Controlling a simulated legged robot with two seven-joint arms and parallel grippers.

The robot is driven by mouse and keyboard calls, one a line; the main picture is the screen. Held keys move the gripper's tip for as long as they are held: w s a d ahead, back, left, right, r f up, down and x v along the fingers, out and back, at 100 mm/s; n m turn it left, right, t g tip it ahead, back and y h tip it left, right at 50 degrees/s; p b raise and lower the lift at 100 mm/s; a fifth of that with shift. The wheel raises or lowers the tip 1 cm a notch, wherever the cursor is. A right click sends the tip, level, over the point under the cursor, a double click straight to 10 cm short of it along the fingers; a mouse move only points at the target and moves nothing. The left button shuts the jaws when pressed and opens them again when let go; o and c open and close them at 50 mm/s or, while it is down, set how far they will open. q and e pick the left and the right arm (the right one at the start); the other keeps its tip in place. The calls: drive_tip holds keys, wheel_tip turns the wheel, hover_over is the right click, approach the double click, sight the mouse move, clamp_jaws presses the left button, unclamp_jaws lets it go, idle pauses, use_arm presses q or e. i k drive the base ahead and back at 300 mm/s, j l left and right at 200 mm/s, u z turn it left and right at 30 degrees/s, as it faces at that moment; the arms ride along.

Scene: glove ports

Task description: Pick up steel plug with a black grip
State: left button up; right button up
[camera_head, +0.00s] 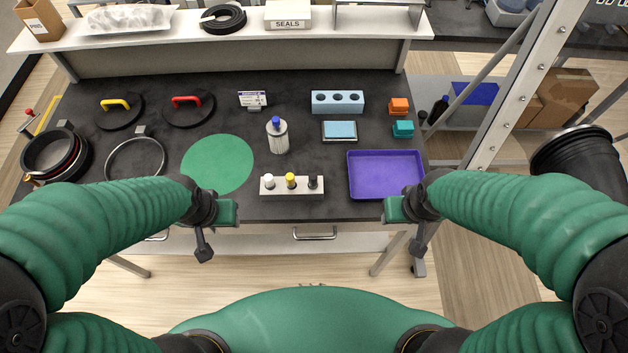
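The plug with a black grip (313,183) stands upright at the right end of a small pale rack (268,190) near the table's front edge. A yellow-topped plug (290,180) and a white-topped plug (268,182) stand in the same rack. The lower parts of the plugs are hard to make out. My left gripper (216,222) is at the front edge, left of the rack and apart from it. My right gripper (406,220) is at the front edge, below the purple tray and right of the rack. Neither visibly holds anything; finger opening is unclear.
A purple tray (385,196) lies right of the rack, a green round mat (217,163) to its left. A blue-capped bottle (277,138) stands behind it. A light-blue holed block (337,102), orange block (398,105) and teal block (403,128) are farther back.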

sight(313, 177)
drive_tip(key=i+j, duration=0.1)
drive_tip(key=j, duration=0.65)
drive_tip(key=i+j+z, duration=0.15)
drive_tip(key=j, duration=0.65)
